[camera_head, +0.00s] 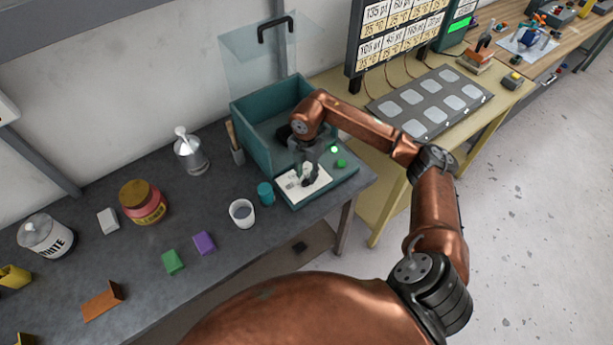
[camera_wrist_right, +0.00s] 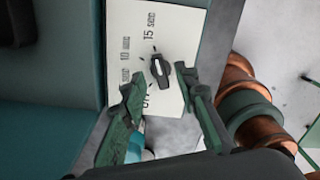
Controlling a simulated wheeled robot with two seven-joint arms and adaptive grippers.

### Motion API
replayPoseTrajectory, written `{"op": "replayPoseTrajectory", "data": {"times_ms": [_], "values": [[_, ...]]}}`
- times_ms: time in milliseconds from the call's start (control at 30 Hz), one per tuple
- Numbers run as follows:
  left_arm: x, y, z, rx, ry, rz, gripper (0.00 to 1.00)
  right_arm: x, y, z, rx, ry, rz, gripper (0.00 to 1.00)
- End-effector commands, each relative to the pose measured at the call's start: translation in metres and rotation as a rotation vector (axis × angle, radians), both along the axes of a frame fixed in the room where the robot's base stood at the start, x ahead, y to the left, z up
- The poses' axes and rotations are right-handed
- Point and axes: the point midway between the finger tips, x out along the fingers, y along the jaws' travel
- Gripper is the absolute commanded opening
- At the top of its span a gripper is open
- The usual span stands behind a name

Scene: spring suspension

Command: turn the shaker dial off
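The shaker (camera_head: 262,158) is a teal box with a raised clear lid. Its white dial panel (camera_head: 322,186) faces up at the front. In the right wrist view, the panel (camera_wrist_right: 124,22) reads "15 SEC" and "10 SEC", with lower lettering partly covered by a finger. The black dial (camera_wrist_right: 165,80) has a white mark lying lengthwise; I cannot tell its exact setting. My right gripper (camera_head: 307,177) is over the panel. In the wrist view its green fingers (camera_wrist_right: 160,78) are apart, one on each side of the dial; contact is unclear. My left gripper is out of view.
A green light (camera_head: 334,149) and green button (camera_head: 341,163) are right of the panel.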

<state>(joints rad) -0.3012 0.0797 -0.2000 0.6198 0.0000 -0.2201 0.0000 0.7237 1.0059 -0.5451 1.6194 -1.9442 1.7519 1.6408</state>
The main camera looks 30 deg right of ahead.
Motion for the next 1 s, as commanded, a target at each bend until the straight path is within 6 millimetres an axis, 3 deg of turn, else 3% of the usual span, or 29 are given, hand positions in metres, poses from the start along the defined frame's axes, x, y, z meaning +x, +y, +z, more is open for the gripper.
{"op": "replayPoseTrajectory", "data": {"times_ms": [200, 467, 867, 1000], "values": [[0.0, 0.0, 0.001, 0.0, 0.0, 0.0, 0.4, -0.001, 0.0, -0.017, 0.002, 0.001, 0.0, 0.28], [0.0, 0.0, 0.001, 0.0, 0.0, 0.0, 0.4, -0.001, -0.001, -0.018, 0.001, 0.0, -0.001, 0.28], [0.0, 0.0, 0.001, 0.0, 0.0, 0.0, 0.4, -0.001, -0.001, -0.018, 0.001, 0.0, -0.001, 0.01], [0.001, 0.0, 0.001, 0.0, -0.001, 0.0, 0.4, -0.001, -0.001, -0.018, 0.001, 0.0, -0.001, 0.0]]}}
